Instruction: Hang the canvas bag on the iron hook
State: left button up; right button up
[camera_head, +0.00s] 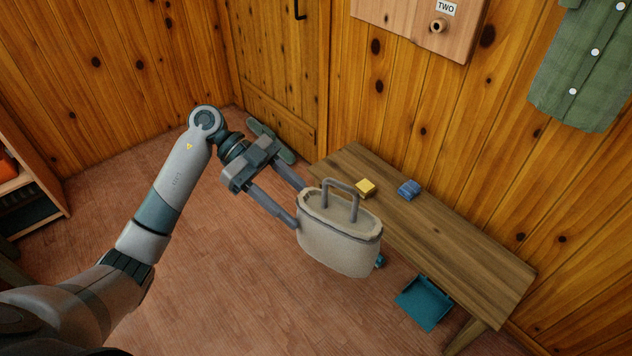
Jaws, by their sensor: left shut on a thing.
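The canvas bag (338,245) is beige with a grey-brown rim and an arched grey handle (341,187) standing up on top. It is upright, slightly tilted in the picture, in front of the bench's left part. My left gripper (299,205) reaches in from the left and is shut on the bag's near-left side, with a finger at either side of that end. The handle is free of the fingers. A wooden board (405,22) on the wall carries a "TWO" label and a round peg (438,26). My right gripper is out of view.
A wooden bench (465,250) runs along the right wall with a yellow block (365,188) and a blue folded item (409,190) on it. A teal dustpan-like item (424,302) is below its front edge. A green shirt (584,65) hangs upper right. A shelf (25,190) stands left.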

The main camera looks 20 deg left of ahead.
pick_arm(q)
jog(key=s+a+f+n+t, duration=0.1)
jog(key=a+f+n+t, duration=0.1)
jog(key=a+n+t, duration=0.8)
jog(key=s+d+f+y, duration=0.1)
jog(key=d+f+y, duration=0.1)
jog(key=d, duration=0.6)
jog(key=shift+s, duration=0.25)
jog(key=shift+d, duration=0.15)
